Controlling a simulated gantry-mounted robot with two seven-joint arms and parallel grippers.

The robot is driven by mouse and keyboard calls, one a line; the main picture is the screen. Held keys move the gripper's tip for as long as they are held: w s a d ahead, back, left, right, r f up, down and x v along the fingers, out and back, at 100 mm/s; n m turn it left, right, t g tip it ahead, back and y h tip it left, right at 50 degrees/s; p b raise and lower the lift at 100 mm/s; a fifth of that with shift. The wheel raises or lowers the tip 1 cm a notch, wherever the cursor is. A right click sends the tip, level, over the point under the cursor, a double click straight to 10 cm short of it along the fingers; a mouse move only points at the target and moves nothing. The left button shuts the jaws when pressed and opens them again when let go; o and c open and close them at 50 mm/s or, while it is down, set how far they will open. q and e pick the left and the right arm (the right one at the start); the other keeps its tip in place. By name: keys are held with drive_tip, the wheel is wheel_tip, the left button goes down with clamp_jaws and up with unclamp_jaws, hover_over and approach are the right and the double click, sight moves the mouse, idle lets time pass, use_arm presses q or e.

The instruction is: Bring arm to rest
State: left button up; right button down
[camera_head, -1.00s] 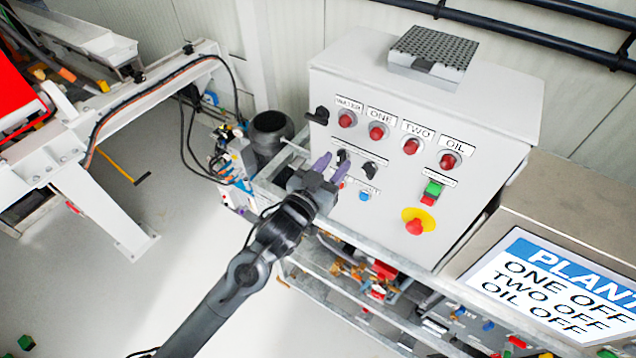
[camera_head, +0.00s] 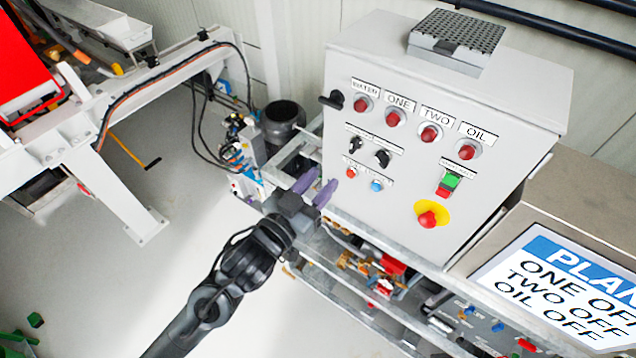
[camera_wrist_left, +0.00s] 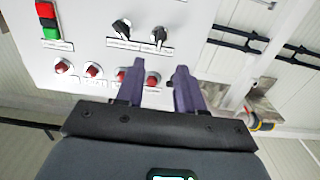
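My left arm comes in from the bottom left in the head view. Its gripper (camera_head: 316,187) has two purple fingers, parted with a gap between them and nothing held. The fingers are in front of the lower left edge of the grey control panel (camera_head: 400,190), apart from its knobs as far as I can tell. In the left wrist view the gripper (camera_wrist_left: 158,80) also shows spread fingers, with the panel's black knobs (camera_wrist_left: 140,32) and red lamps beyond. My right gripper is in neither view.
The panel has a yellow and red stop button (camera_head: 430,215) and a green and red switch (camera_head: 448,184). A display (camera_head: 560,290) reading ONE OFF, TWO OFF, OIL OFF stands at the right. A white frame (camera_head: 100,150) is at the left, with open floor (camera_head: 110,270) below it.

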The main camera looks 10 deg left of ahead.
use_arm(q)
drive_tip(key=shift+f, duration=0.15)
drive_tip(key=s+a+f+n+g+y+p, duration=0.1)
drive_tip(key=s+a+f+g+y+p, duration=0.3)
drive_tip(key=s, duration=0.9)
drive_tip(key=s+a+f+n+g+y+p, duration=0.2)
drive_tip(key=s+a+f+g+y+p, duration=0.2)
drive_tip(key=s+a+f+g, duration=0.4)
drive_tip(key=s+a+f+p, duration=0.1)
drive_tip(key=s+a+f, duration=0.2)
drive_tip(key=s+a, duration=0.2)
drive_tip(key=shift+f+n, duration=0.3)
drive_tip(key=shift+f, duration=0.05)
drive_tip(key=shift+d, duration=0.1)
idle(0.5)
idle(0.7)
idle(0.8)
